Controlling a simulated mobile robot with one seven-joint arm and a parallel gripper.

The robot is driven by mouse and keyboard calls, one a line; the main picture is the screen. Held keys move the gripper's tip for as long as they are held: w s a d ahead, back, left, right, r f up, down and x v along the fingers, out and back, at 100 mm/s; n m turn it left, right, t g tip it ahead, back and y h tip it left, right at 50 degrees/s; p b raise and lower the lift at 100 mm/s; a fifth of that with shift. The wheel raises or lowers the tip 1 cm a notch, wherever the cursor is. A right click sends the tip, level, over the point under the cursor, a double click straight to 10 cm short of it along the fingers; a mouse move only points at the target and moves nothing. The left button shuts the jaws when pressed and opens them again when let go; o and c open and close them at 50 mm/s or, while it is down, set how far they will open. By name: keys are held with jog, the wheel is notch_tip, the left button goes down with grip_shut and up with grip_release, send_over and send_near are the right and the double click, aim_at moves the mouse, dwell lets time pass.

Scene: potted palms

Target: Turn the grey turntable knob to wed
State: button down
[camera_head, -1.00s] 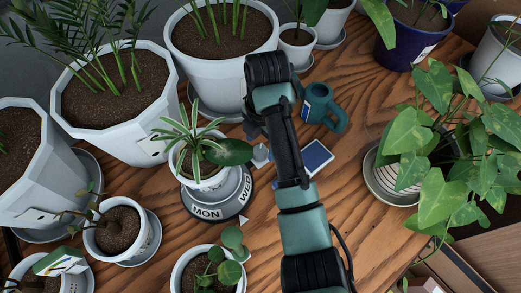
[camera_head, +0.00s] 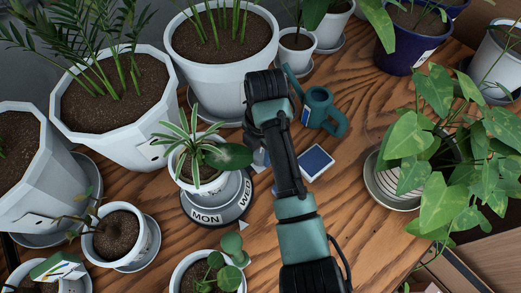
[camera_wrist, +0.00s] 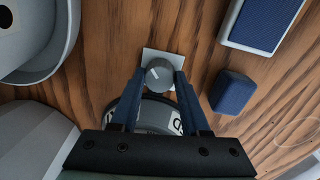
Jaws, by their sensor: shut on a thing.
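The grey knob (camera_wrist: 158,75) sits on a small white plate (camera_wrist: 147,57) in the wrist view, with a light mark on its top pointing up-left. My gripper (camera_wrist: 160,78) has one blue finger on each side of the knob and is shut on it. In the head view my arm hides the gripper and the knob. The dark turntable (camera_head: 222,215) shows MON and WED labels and carries a white potted plant (camera_head: 202,182). A small white pointer (camera_head: 243,224) lies at its front right edge, between the two labels. Part of the turntable shows between my fingers in the wrist view.
A teal watering can (camera_head: 320,108) and a blue-and-white box (camera_head: 317,163) lie right of my arm. A dark blue block (camera_wrist: 233,92) is close right of my fingers. Pots crowd the left and back. A leafy pot (camera_head: 400,195) stands right.

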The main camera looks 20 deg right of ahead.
aim_at(261, 157)
jog(key=shift+r+m+p, duration=0.1)
jog(key=shift+m+p, duration=0.2)
jog(key=shift+p, duration=0.1)
jog(key=m+p, duration=0.2)
jog(key=p, duration=0.1)
jog(key=shift+r, duration=0.15)
jog(key=shift+f+m+p, duration=0.2)
jog(key=shift+m+p, duration=1.7)
jog(key=shift+m, duration=0.8)
jog(key=shift+c, duration=1.9)
grip_release()
jog(key=shift+r, duration=0.1)
notch_tip(261, 157, up, 13)
jog(key=p, duration=0.1)
jog(key=shift+s, duration=0.35)
jog(key=shift+a, duration=0.1)
